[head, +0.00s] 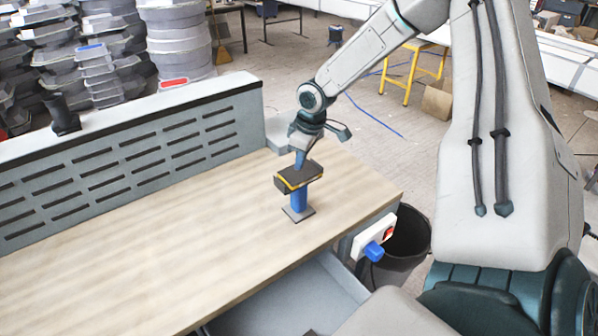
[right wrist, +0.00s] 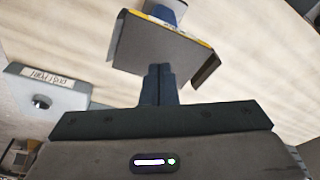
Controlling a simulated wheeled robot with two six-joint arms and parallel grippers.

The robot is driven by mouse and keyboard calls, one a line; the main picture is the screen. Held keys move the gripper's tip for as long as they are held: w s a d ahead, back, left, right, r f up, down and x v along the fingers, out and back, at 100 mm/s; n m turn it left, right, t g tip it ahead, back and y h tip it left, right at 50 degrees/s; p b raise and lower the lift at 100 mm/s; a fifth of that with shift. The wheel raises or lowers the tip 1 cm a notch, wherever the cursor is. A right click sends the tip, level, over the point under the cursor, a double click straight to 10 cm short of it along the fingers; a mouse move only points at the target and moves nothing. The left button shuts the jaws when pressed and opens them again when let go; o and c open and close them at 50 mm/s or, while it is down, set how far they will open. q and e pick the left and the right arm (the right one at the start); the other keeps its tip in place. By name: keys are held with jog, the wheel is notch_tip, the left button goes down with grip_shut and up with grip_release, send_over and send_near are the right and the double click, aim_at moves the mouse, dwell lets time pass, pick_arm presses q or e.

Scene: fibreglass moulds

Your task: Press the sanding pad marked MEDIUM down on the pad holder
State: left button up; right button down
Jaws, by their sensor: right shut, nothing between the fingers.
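The sanding pad (head: 300,178) is a dark block with a yellow edge, on top of the pad holder (head: 298,202), a blue post on a grey square base. My right gripper (head: 298,166) points down over the pad with its blue fingers shut and empty. In the right wrist view, the shut fingers (right wrist: 158,68) overlap the near edge of the pad's grey face (right wrist: 158,45); I cannot tell whether they touch it. Dark flaps show at its sides, and part of the blue post (right wrist: 165,10) shows beyond. No MEDIUM marking is readable. My left gripper is out of view.
The wooden bench top (head: 150,255) is clear left of the holder. A slotted grey panel (head: 130,165) stands along its back. A white box with a blue plug (head: 374,250) sits on the bench's side, near a black bin (head: 412,235). An open drawer (head: 290,300) is below.

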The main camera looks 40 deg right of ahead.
aim_at(301, 172)
notch_tip(301, 172, up, 6)
jog(key=p, duration=0.2)
jog(key=shift+p, duration=0.4)
dwell(0.4)
